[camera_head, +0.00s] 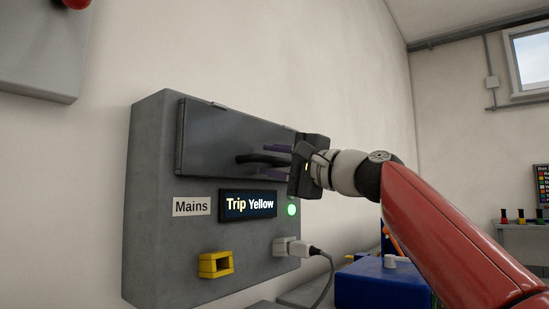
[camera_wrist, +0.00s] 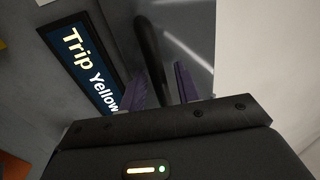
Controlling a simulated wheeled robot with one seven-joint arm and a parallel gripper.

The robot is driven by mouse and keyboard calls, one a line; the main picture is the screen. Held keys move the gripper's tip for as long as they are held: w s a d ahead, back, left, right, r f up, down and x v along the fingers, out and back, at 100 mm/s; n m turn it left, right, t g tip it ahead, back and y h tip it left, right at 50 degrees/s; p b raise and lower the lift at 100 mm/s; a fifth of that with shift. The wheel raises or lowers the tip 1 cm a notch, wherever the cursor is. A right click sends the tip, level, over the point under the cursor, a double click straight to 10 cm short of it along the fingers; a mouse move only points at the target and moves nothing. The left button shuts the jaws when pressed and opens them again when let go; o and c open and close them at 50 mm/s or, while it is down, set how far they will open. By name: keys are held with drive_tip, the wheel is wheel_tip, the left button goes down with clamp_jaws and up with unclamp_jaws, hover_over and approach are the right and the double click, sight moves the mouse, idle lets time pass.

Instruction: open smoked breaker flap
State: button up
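The smoked breaker flap (camera_head: 215,135) is a dark panel on the upper front of the grey box marked "Mains" (camera_head: 150,200). It looks shut. A black bar handle (camera_head: 250,158) stands out near its lower right; the handle also shows in the wrist view (camera_wrist: 150,45). My gripper (camera_head: 272,162) comes in from the right, with one purple finger above the handle and one below. In the wrist view the fingers (camera_wrist: 162,85) are apart, with the handle running between them and gaps visible. Contact at the handle's near end is hidden.
Below the flap are a display reading "Trip Yellow" (camera_head: 248,205), a lit green lamp (camera_head: 291,210), a yellow socket piece (camera_head: 215,264) and a white plug with a cable (camera_head: 298,248). A blue case (camera_head: 380,285) stands under my arm.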

drive_tip(key=shift+c, duration=0.4)
clamp_jaws()
